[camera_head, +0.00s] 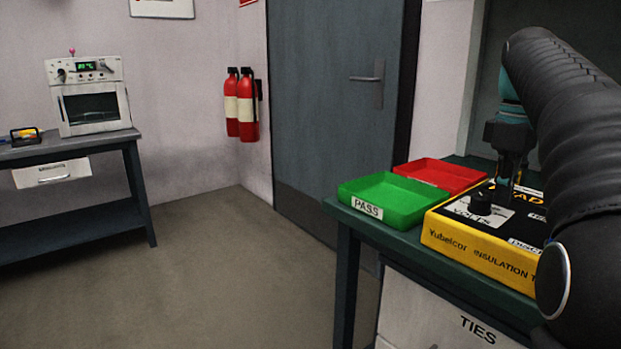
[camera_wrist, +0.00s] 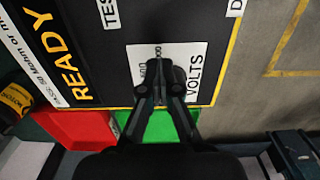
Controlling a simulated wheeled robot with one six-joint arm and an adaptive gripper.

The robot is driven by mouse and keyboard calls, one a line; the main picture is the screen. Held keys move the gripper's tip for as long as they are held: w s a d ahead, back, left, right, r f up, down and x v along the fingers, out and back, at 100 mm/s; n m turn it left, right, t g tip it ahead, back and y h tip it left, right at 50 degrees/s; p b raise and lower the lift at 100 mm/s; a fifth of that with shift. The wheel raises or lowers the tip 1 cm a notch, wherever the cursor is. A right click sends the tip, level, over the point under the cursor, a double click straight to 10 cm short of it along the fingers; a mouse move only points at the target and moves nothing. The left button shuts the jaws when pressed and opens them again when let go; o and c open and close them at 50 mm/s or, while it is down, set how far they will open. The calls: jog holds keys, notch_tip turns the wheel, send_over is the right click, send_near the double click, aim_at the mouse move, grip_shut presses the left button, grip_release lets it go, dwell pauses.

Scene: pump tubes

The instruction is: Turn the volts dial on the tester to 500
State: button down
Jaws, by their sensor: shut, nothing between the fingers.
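The yellow and black insulation tester (camera_head: 475,253) lies on the green table at the right. Its black volts dial (camera_head: 481,203) stands on a white VOLTS plate (camera_head: 502,216). My gripper (camera_head: 507,186) points down over the tester, just right of and behind the dial in the head view. In the wrist view my gripper (camera_wrist: 158,68) is shut and empty over the white VOLTS plate (camera_wrist: 192,53). There the fingers cover the dial and most of its numbers. I cannot tell the dial's setting or whether the fingertips touch it.
A green PASS tray (camera_head: 388,199) and a red tray (camera_head: 440,174) stand beside the tester, left and behind. My arm covers the tester's right side. A drawer marked TIES (camera_head: 450,320) is below the table. A white oven (camera_head: 92,97) stands on the far left bench.

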jog(key=shift+s+a+r+p, duration=0.15)
jog(key=shift+s+a+p, duration=0.4)
jog(key=shift+p, duration=0.3)
jog(key=shift+s+a+p, duration=0.2)
jog(key=shift+a+p, duration=0.35)
dwell(0.4)
jog(key=shift+s, duration=0.2)
jog(key=shift+s+d, duration=0.1)
jog(key=shift+s, duration=0.05)
jog(key=shift+r, duration=2.9)
